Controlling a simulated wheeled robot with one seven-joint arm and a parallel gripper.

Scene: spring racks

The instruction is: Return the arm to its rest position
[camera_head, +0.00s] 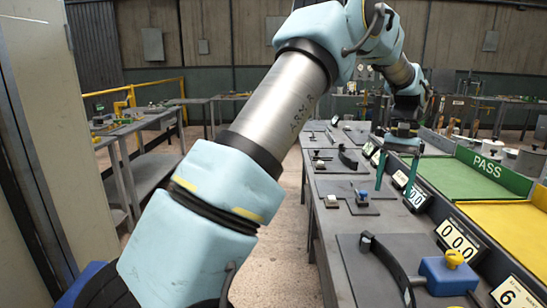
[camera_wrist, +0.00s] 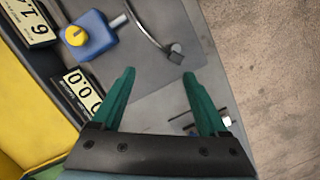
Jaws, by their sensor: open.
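My arm spans the middle of the head view, raised and bent. My gripper (camera_head: 400,160) hangs from it over the long grey bench (camera_head: 314,215), beside the green tray. In the wrist view my gripper (camera_wrist: 158,78) has its two green fingers spread apart, with nothing between them. Below the fingers is a grey plate (camera_wrist: 150,75) on the bench. A blue block with a yellow knob (camera_wrist: 90,38) and a curved dark strip (camera_wrist: 152,36) are ahead of the fingers, apart from them.
A green tray marked PASS (camera_head: 460,178) and a yellow tray (camera_head: 510,232) line the bench's right side. Counter displays (camera_head: 455,240) stand along it. A tall pale panel (camera_head: 62,120) is at left. The floor (camera_head: 285,240) beside the bench is clear.

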